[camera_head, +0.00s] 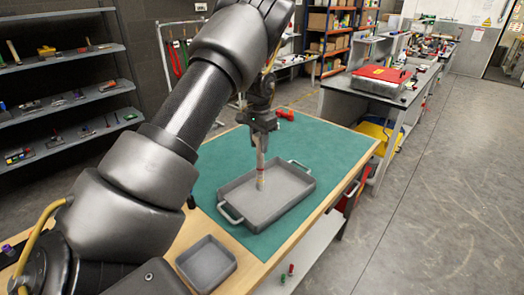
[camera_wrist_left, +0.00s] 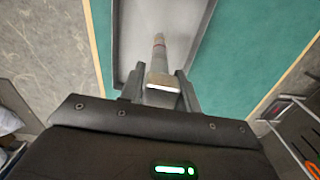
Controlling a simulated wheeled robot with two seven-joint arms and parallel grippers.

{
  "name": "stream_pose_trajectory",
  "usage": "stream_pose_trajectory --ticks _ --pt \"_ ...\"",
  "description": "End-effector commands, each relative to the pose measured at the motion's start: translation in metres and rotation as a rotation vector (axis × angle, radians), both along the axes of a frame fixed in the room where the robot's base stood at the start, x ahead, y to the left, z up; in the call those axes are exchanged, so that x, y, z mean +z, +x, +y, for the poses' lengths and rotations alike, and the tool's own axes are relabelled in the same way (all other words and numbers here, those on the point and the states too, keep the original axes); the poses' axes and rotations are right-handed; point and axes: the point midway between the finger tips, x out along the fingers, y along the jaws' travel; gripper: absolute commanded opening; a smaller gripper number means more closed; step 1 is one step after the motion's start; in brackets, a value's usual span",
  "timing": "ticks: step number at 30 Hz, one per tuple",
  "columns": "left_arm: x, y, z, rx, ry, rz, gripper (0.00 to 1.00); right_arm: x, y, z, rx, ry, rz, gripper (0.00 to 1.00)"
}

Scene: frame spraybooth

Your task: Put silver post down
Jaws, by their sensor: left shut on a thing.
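My left gripper (camera_head: 261,143) comes down over the table and is shut on the silver post (camera_head: 260,168). The post hangs roughly upright, with a reddish band near its lower part. Its lower end shows against the floor of the grey two-handled tray (camera_head: 300,203); I cannot tell whether it touches. In the left wrist view the post (camera_wrist_left: 159,50) sticks out from between the fingers (camera_wrist_left: 161,88), with the tray (camera_wrist_left: 127,45) beyond it. My right gripper is not in view.
The tray stands on a green mat (camera_head: 222,165) on a wooden-edged table. A small empty grey tray (camera_head: 206,263) sits at the near edge. A red tool (camera_head: 285,114) lies at the far side. A red-lidded case (camera_head: 381,79) stands on the bench behind.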

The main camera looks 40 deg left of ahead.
Motion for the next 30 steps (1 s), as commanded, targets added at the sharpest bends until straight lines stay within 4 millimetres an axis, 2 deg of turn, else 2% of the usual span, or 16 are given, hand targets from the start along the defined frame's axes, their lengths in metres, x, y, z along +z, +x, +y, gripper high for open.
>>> stream_pose_trajectory --ticks 5,9,13,25,26,30 --pt "-0.006 0.005 -0.005 -0.004 0.0 0.0 0.05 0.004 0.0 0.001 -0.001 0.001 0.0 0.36" --pt "-0.025 0.005 -0.006 -0.002 0.0 0.003 0.05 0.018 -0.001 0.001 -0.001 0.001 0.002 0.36" --pt "-0.037 0.006 -0.006 -0.002 0.0 0.0 0.05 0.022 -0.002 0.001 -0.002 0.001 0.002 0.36" --pt "-0.044 0.006 -0.006 -0.001 0.0 -0.001 0.05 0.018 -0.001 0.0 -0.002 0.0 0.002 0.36" --pt "-0.044 0.005 -0.006 -0.001 0.0 -0.001 0.35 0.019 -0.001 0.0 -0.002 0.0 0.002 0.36" --pt "-0.044 0.005 -0.006 -0.001 -0.001 -0.001 0.54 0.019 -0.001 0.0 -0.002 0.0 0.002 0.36"
